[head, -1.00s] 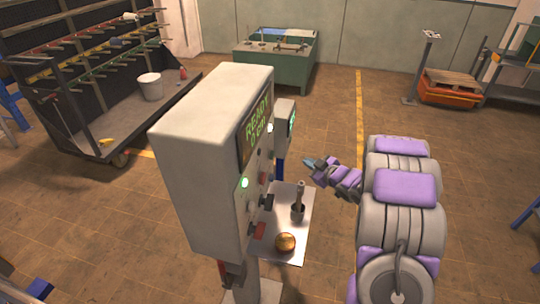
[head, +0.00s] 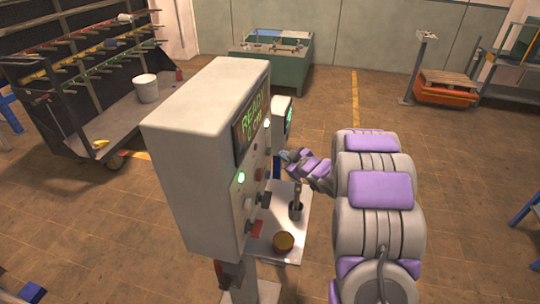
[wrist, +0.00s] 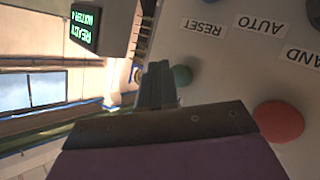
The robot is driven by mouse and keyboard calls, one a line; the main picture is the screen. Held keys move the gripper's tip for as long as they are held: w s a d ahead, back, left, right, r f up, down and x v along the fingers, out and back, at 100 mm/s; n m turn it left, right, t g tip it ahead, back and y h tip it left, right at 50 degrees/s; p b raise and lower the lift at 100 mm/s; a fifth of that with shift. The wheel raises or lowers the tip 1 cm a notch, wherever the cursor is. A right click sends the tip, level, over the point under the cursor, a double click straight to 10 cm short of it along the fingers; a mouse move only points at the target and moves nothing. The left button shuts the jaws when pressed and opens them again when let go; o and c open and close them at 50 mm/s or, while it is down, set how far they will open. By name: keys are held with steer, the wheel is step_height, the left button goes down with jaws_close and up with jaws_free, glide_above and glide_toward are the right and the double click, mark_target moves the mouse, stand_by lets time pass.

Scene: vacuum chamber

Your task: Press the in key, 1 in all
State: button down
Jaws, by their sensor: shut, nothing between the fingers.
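The pale control cabinet (head: 205,150) stands in the middle of the head view, its panel facing right with a lit green display reading READY (head: 252,115). No key labelled "in" can be read in either view. My gripper (head: 285,155) is shut and empty, to the right of the panel near its far edge. In the wrist view its closed fingers (wrist: 157,82) point up the picture, beside a green button (wrist: 182,75), which they partly overlap. A red button (wrist: 279,121) is to the right. The upside-down labels RESET, AUTO and one ending in AND sit on the panel.
A second, smaller box with a green display (head: 283,115) stands behind the cabinet.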

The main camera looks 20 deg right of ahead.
steer(key=shift+w+a, duration=0.25)
steer(key=shift+w, duration=0.1)
steer(key=shift+d, duration=0.1)
steer(key=shift+a, duration=0.25)
stand_by(1.6)
steer(key=shift+w+a+r, duration=0.15)
steer(key=shift+w+a, duration=0.05)
steer(key=shift+a, duration=0.1)
